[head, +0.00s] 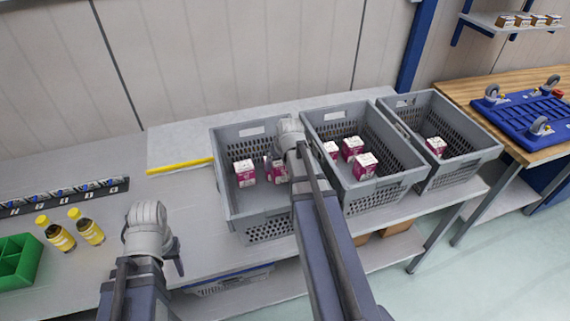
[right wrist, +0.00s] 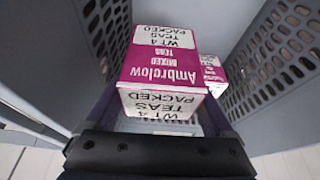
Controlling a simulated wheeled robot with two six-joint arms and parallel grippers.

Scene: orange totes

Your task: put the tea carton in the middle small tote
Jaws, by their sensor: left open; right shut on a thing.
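My right gripper (right wrist: 158,115) is shut on a white and magenta tea carton (right wrist: 160,72), which fills the middle of the right wrist view. Grey tote walls rise on both sides of it. In the head view my right wrist is over the side between the left tote (head: 255,228) and the middle small tote (head: 372,192); my arm hides its fingers. A carton (head: 277,173) in the left tote, partly behind my arm, appears to be the held one. Several cartons (head: 365,166) stand in the middle tote. My left gripper (head: 174,262) is open and empty before the table.
Another carton (head: 245,173) stands in the left tote, and one (head: 436,146) in the right tote (head: 468,158). Yellow bottles (head: 88,228) and a green bin (head: 16,262) are at the left. A yellow bar (head: 180,166) lies beside the left tote.

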